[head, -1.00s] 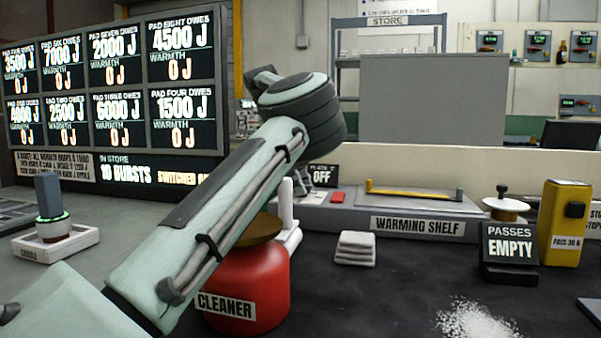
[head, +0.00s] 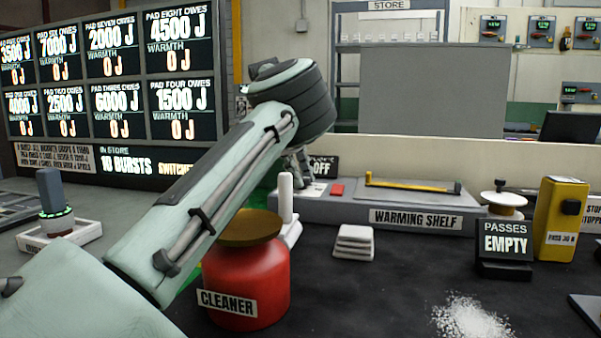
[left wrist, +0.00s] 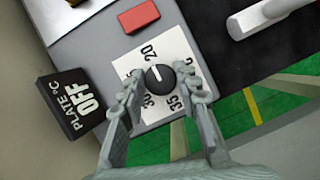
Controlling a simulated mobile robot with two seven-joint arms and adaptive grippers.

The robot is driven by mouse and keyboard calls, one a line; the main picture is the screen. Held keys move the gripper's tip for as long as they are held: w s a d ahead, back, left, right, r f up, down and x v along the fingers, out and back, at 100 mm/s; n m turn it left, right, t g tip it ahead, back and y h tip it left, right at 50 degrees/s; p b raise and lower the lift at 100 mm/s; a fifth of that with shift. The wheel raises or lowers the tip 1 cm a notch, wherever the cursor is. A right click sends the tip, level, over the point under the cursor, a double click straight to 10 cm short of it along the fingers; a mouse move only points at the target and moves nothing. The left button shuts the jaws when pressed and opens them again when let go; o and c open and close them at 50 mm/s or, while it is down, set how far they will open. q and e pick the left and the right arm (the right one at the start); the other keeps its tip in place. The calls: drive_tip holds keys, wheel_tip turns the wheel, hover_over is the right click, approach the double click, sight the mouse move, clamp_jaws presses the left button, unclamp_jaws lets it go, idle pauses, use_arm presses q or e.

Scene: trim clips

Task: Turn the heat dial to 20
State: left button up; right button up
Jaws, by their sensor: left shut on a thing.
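The heat dial (left wrist: 158,77) is a black round knob on a white scale card (left wrist: 178,50) in the left wrist view. The numbers 20, 30 and 35 can be read around it. The dial's pale mark points up and slightly left, roughly towards 20. My left gripper (left wrist: 160,83) is shut on the dial, one finger on each side. A black sign (left wrist: 80,100) beside it reads "PLATE °C OFF"; it also shows in the head view (head: 322,166). In the head view my left arm hides the dial. My right gripper is not in view.
A red block (left wrist: 138,16) sits close to the dial on the grey warming shelf unit (head: 350,211). A white upright handle (head: 286,196) stands nearby. The red cleaner jar (head: 247,280) stands below my left arm. White pads (head: 354,242) lie on the dark bench.

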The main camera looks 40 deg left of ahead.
use_arm(q)
drive_tip(key=o, duration=1.2)
drive_tip(key=shift+c, duration=0.2)
